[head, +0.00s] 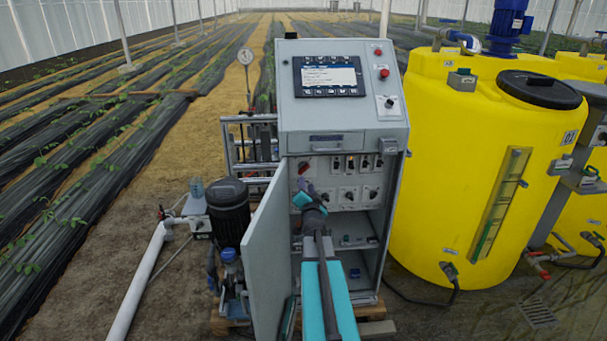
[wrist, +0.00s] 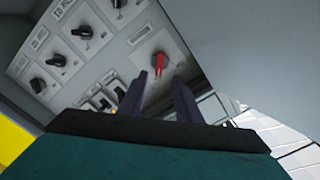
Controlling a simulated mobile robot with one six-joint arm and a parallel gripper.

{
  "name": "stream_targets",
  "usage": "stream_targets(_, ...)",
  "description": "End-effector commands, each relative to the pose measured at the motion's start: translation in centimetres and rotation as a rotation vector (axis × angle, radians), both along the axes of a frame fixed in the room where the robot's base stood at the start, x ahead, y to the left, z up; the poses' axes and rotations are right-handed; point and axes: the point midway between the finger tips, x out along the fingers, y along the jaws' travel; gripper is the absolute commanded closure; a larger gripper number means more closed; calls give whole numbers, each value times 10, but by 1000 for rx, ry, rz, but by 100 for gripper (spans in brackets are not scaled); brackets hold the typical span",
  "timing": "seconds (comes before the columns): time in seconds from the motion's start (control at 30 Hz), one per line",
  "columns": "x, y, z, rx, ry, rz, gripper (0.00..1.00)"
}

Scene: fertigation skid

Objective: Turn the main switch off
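The red main switch (head: 303,168) sits at the upper left of the grey panel inside the open cabinet. In the wrist view it is a red rotary handle (wrist: 159,63) on a light plate, just beyond my fingertips. My gripper (head: 306,186) is inside the cabinet opening, just below the red handle in the head view. In the wrist view my gripper (wrist: 159,78) has its two dark fingers apart, with the red handle showing past the gap. The gripper is open and empty. I cannot tell whether a finger touches the handle.
Several black rotary knobs (wrist: 81,32) and a row of breakers (head: 350,164) share the panel. The cabinet door (head: 266,262) stands open on the left. The control console (head: 340,88) overhangs above. A yellow tank (head: 460,170) stands close on the right.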

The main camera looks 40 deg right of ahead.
Motion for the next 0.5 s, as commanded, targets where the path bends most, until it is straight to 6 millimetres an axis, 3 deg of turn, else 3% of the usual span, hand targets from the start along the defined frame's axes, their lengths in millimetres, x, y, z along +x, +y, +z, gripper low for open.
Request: stream_targets(0.5,32,-28,1,1,0,-1,69)
